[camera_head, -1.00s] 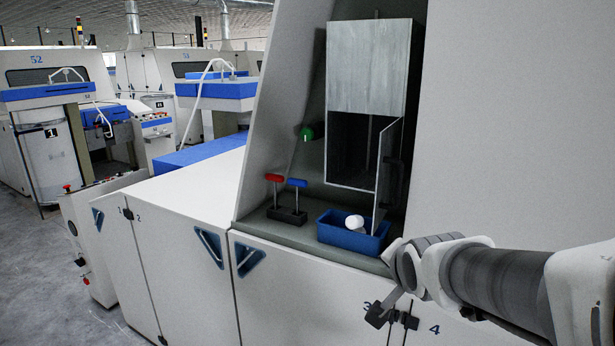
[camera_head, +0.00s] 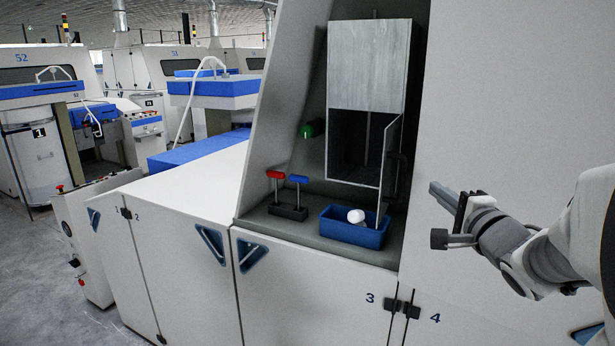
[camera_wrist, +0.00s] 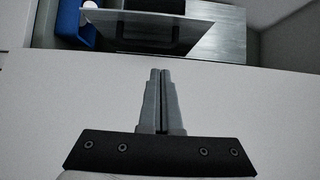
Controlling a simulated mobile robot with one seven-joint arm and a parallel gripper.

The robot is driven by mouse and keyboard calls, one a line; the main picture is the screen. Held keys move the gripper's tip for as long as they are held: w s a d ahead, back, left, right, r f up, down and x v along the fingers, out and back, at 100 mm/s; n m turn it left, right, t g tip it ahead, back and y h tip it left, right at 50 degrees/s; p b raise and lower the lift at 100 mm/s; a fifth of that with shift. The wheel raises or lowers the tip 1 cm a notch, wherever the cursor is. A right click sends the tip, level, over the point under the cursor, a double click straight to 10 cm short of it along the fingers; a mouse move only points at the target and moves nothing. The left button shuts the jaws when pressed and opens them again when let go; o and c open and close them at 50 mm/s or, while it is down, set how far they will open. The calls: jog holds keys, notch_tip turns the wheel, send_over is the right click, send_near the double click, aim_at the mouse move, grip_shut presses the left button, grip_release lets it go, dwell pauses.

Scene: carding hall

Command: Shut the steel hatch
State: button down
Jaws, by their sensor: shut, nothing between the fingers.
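The steel hatch (camera_head: 391,165) is a thin panel hinged on the right side of the dark opening (camera_head: 355,150) in a grey metal box (camera_head: 367,65). It stands swung outward, so the opening is uncovered. In the wrist view the hatch (camera_wrist: 145,32) shows across the top, with a dark handle-like part on it. My gripper (camera_head: 434,188) is to the right of the hatch, in front of the white cabinet panel, apart from the hatch. Its fingers (camera_wrist: 161,72) are together and hold nothing.
A blue bin (camera_head: 345,235) with a white roll (camera_head: 356,216) stands on the ledge below the hatch. Red (camera_head: 275,175) and blue (camera_head: 298,179) topped levers stand left of it. A green knob (camera_head: 314,129) is on the recess wall. The recess's right edge lies between gripper and hatch.

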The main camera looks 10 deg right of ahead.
aim_at(417, 175)
jog(key=w, duration=0.9)
jog(key=shift+w, duration=0.2)
